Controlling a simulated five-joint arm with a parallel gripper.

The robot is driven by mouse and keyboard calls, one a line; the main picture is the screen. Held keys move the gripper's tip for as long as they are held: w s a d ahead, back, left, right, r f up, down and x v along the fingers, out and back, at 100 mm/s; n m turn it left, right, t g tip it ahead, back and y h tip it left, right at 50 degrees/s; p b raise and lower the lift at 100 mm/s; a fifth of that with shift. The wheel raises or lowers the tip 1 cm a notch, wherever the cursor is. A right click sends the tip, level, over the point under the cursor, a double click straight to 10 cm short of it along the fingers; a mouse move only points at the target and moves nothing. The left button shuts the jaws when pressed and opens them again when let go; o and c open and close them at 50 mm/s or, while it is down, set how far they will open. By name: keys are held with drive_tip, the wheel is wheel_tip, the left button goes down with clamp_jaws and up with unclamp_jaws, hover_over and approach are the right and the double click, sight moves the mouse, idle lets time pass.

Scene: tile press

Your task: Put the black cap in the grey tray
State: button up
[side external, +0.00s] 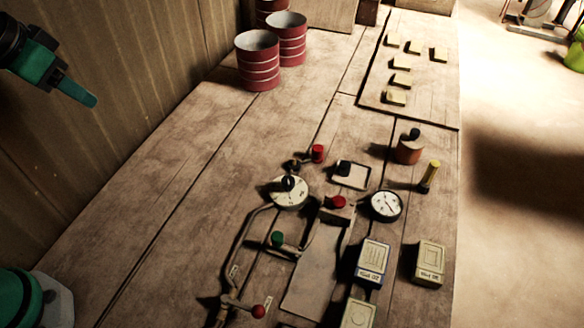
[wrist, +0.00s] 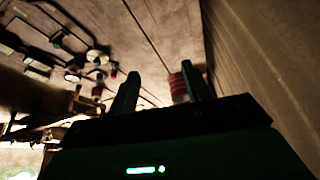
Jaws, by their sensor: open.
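A small pale-grey square tray (side external: 354,181) with a dark edge lies near the middle of the bench in the side view. A black cap (side external: 343,167) sits at its back left corner, seemingly within the rim; I cannot tell whether it touches the tray floor. Another black knob or cap (side external: 414,134) tops the brown pot to the right. My gripper (side external: 85,95) is high at the upper left, far from the tray, with nothing visible in it. In the wrist view my gripper (wrist: 162,82) shows two fingers spread apart with empty space between them.
Red ribbed cans (side external: 259,68) stand at the back left. Gauges (side external: 386,205), pipes, a red knob (side external: 317,153) and boxes (side external: 431,262) crowd around the tray. Yellow tiles (side external: 401,79) lie on a board at the back right. The left part of the bench is clear.

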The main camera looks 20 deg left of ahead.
drive_tip(key=s+a+f+n, duration=0.2)
drive_tip(key=s+a+f, duration=0.1)
drive_tip(key=s, duration=0.4)
drive_tip(key=shift+s+a+f+y, duration=0.2)
drive_tip(key=shift+a+f+y, duration=0.1)
drive_tip(key=shift+f, duration=0.3)
